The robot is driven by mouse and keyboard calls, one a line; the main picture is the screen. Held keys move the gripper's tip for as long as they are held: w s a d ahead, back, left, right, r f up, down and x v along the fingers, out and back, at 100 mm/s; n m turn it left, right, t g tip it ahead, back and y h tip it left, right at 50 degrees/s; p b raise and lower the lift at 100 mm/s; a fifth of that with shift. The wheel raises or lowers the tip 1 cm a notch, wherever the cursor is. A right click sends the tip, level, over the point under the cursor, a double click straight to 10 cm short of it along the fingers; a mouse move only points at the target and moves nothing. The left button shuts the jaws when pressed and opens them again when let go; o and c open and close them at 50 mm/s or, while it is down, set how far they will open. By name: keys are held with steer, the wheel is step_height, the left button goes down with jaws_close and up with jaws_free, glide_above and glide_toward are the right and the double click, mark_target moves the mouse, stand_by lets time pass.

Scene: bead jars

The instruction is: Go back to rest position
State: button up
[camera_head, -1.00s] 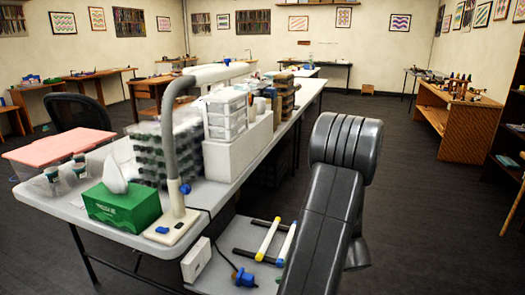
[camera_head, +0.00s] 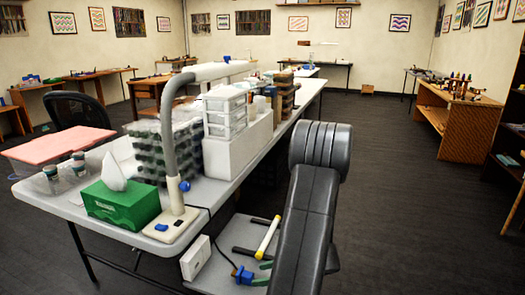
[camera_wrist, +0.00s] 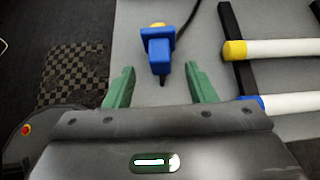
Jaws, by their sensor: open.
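My gripper (camera_wrist: 160,84) shows in the wrist view as two green fingers held wide apart, with nothing gripped. It points down over the grey deck of my own base, above a blue cable plug. In the head view my black arm (camera_head: 310,215) is folded low at the front, and it hides most of the gripper; only bits of green show beside it. Two small jars with dark contents, a left jar (camera_head: 52,179) and a right jar (camera_head: 79,166), stand near the left edge of the white table (camera_head: 200,205), away from my gripper.
A green tissue box (camera_head: 120,205), a desk lamp (camera_head: 171,140), a stack of dark-filled trays (camera_head: 150,155) and white drawers (camera_head: 226,112) stand on the table. A pink lid (camera_head: 60,145) lies at its left end. The floor to the right (camera_head: 400,200) is clear.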

mark_target(253, 277)
steer(key=x, duration=0.4)
steer(key=shift+s, duration=0.1)
steer(key=shift+w+a+r+p, duration=0.25)
steer(key=shift+a+r+p, duration=0.05)
steer(key=shift+r+p, duration=0.3)
steer(key=shift+s+r+p, duration=0.1)
steer(key=shift+r+p, duration=0.3)
steer(key=shift+r, duration=0.35)
